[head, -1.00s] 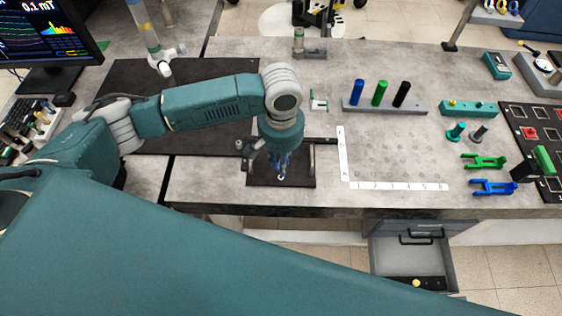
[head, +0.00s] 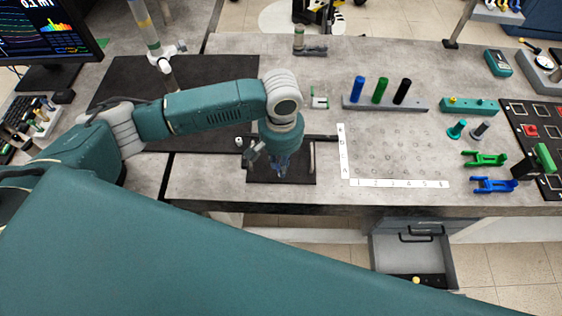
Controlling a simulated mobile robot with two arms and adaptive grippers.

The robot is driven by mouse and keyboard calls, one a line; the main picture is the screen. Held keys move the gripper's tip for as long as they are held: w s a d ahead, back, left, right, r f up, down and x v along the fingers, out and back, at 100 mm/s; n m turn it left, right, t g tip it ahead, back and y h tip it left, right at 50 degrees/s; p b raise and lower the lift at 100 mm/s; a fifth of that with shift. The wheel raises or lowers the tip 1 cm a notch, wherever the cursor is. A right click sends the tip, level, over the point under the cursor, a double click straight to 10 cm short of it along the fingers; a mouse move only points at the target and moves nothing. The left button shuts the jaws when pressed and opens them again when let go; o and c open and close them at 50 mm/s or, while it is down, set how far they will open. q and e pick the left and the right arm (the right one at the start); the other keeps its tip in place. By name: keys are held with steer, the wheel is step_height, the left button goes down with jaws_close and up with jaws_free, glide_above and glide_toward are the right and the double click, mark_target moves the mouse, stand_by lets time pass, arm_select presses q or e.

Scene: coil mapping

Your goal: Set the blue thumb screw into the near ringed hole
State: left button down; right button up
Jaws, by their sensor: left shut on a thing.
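My left gripper (head: 281,168) points down over a small dark plate (head: 303,180) near the table's front edge. It is shut on a small blue thing, apparently the blue thumb screw (head: 283,161), which is mostly hidden by the fingers. I cannot tell whether the screw touches the plate. The near ringed hole cannot be made out; the gripper covers much of the plate. My right gripper is not in view.
A grid of holes with white number strips (head: 400,184) lies right of the plate. A rack (head: 415,105) holds blue, green and black rods. Green (head: 484,159) and blue (head: 494,185) forks lie further right. A drawer (head: 410,243) stands open below the table.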

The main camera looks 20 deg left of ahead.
arm_select(q)
steer(key=shift+f, duration=1.1)
stand_by(0.8)
steer(key=m, duration=0.5)
steer(key=c, duration=1.5)
jaws_free()
steer(key=shift+c, duration=0.2)
